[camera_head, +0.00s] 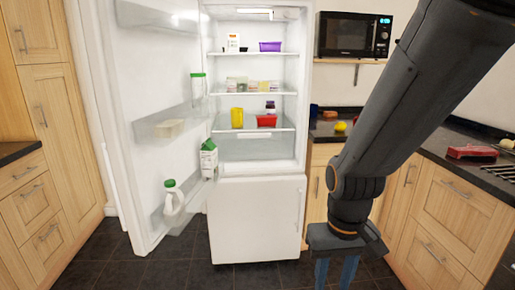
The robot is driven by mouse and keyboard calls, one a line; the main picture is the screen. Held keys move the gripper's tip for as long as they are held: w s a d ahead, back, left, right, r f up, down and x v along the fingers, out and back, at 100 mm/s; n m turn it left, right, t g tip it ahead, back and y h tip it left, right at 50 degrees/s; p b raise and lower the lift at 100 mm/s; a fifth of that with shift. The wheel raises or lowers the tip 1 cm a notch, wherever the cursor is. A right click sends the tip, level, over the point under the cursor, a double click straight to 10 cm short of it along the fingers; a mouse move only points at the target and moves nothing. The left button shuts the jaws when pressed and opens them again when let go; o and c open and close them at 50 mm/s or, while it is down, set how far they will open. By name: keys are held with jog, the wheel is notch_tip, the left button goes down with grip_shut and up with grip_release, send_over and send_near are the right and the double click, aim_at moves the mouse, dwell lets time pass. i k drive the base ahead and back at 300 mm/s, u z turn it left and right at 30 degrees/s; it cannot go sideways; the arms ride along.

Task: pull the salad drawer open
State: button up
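The salad drawer (247,148) is the clear, pale box at the bottom of the open fridge's upper compartment, under the lowest shelf. It looks shut, set back inside the fridge (255,220). My gripper (335,274) hangs at the lower right, pointing down, in front of the fridge and well apart from the drawer. Its two blue fingers are spread with a gap between them and nothing visible there. The fingertips run to the bottom edge of the picture.
The fridge door (150,80) stands swung open to the left, with a carton (208,160) and a milk bottle (173,202) in its racks. A yellow cup (237,118) and a red tub (267,120) stand on the shelf above the drawer. Dark tiled floor lies clear in front.

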aim_at(216, 139)
jog(key=u, duration=0.45)
jog(key=i, duration=1.2)
jog(key=z, duration=0.45)
